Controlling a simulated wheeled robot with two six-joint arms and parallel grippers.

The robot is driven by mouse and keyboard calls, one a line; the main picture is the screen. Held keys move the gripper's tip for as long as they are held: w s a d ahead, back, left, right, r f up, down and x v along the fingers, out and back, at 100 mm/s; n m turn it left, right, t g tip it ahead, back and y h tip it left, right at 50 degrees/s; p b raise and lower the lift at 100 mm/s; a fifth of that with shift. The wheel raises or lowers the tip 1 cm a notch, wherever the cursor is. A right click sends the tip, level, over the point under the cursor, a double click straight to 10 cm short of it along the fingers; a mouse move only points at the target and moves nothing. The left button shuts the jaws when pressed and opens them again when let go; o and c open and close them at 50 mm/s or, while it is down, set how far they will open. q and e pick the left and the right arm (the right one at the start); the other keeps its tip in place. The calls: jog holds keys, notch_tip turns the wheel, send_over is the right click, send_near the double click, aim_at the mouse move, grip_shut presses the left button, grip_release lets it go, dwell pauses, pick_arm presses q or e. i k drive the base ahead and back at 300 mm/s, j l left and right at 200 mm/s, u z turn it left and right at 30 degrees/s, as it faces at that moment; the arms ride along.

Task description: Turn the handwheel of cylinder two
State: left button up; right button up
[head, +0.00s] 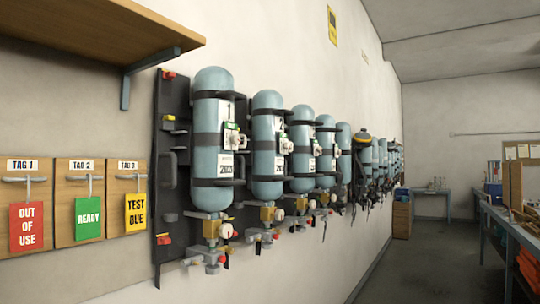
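Cylinder two (267,170) is a light blue cylinder, marked 2, strapped upright to a dark backplate on the left wall. It is second in the row, just beyond cylinder one (211,160), which is marked 1. A brass valve body (267,214) sits at its lower end, with a pale round part (279,214) beside it. A pale fitting (286,145) projects from its front at mid height. I cannot tell for sure which part is the handwheel. Neither of my grippers is in view.
More cylinders (327,140) continue along the wall. Tag boards (75,165) hang at left under a wooden shelf (100,28). A workbench (512,228) stands at right, and a small table (430,192) at the back. The grey floor (415,265) between is clear.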

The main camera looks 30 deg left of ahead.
aim_at(279, 214)
jog(key=u, duration=2.8)
jog(key=l+u, duration=0.45)
jog(key=k+l+u, duration=0.1)
jog(key=l+u, duration=0.3)
jog(key=k+l+u, duration=0.15)
jog(key=l+u, duration=0.3)
jog(key=k+l+u, duration=0.2)
jog(key=u, duration=0.2)
jog(key=k+l+u, duration=0.55)
jog(key=k+u, duration=0.7)
jog(key=k, duration=0.15)
